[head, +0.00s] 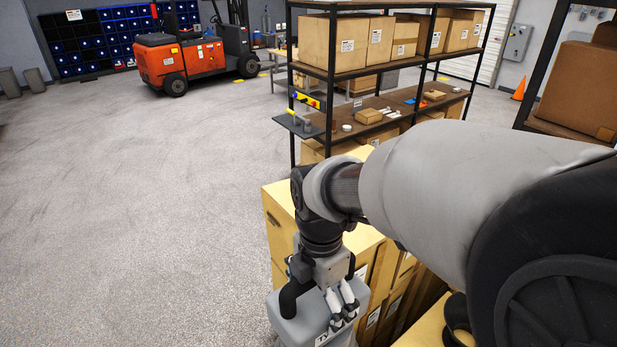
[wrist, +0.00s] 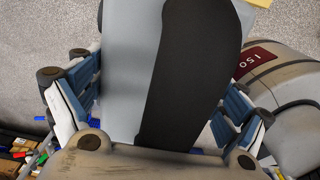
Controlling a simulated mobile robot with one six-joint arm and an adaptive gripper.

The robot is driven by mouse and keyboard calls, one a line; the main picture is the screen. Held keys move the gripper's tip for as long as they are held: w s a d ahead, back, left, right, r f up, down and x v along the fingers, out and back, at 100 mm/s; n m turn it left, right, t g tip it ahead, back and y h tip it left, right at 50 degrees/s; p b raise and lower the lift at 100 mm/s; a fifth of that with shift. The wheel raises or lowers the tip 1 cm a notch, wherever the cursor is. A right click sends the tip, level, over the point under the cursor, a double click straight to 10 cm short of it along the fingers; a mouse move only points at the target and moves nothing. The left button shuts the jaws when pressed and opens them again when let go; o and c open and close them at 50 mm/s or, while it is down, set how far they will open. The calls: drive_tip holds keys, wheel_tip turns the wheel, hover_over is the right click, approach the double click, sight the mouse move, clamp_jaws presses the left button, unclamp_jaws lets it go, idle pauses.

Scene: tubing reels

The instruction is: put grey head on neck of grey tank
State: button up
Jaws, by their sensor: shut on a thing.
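My gripper (head: 342,306) points down in the lower middle of the head view. It is shut on a grey head (head: 290,328), a smooth grey body with a black curved handle and a partly cut-off label. In the wrist view the blue-padded fingers (wrist: 160,100) lie on both sides of the grey head (wrist: 125,70), with its black part down the middle.
Pale yellow cartons (head: 365,245) stand right behind my gripper. A black shelf rack (head: 335,72) with boxes stands beyond them. An orange forklift (head: 185,62) is at the back left. The grey floor (head: 140,190) on the left is clear.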

drive_tip(key=shift+w+f, duration=0.1)
drive_tip(key=shift+f, duration=0.65)
drive_tip(key=shift+f, duration=0.2)
drive_tip(key=o, duration=1.8)
